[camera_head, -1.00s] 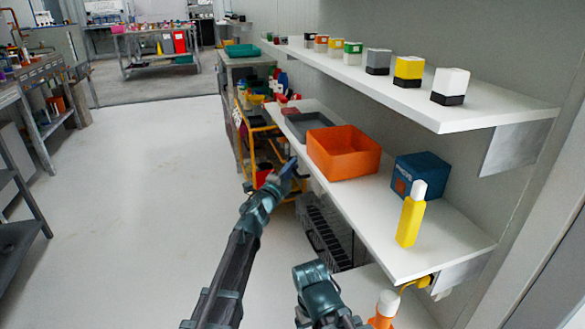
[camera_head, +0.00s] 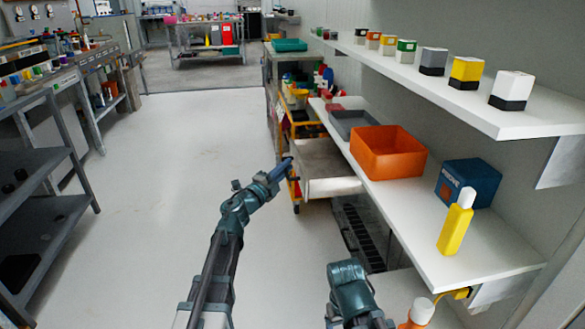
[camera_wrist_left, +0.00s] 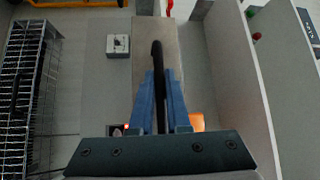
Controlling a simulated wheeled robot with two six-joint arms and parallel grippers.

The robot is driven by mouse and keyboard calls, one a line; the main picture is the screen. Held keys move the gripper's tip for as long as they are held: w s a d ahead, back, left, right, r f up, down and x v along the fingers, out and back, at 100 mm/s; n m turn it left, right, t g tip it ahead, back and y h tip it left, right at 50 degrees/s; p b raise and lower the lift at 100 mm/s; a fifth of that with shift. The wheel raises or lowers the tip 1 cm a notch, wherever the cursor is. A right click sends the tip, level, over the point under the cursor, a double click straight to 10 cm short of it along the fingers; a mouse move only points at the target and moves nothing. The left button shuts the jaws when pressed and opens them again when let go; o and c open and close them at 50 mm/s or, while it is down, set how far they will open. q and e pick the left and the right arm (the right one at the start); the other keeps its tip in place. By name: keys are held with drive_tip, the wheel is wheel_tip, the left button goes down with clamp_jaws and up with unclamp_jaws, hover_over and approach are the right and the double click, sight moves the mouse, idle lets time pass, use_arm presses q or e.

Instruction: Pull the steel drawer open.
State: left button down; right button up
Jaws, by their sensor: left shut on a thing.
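The steel drawer (camera_head: 325,172) stands out from under the white shelf in the head view, its open top and pale front side showing. My left gripper (camera_head: 279,171) is at the drawer's outer end. In the left wrist view my left gripper (camera_wrist_left: 160,95) has its blue fingers shut on the dark drawer handle (camera_wrist_left: 156,58), one finger on each side of the bar. Only a link of my right arm shows at the bottom of the head view; its gripper is not visible.
An orange bin (camera_head: 388,153), a blue box (camera_head: 468,183) and a yellow bottle (camera_head: 456,224) stand on the white shelf. A yellow-framed cart (camera_head: 296,122) stands just beyond the drawer. Open floor (camera_head: 170,190) lies to the left.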

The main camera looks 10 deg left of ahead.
use_arm(q)
drive_tip(key=c, duration=0.9)
unclamp_jaws()
drive_tip(key=shift+s, duration=0.1)
drive_tip(key=b+v, duration=0.2)
drive_tip(key=v, duration=1.1)
drive_tip(key=shift+s+a, duration=0.2)
drive_tip(key=shift+s, duration=0.05)
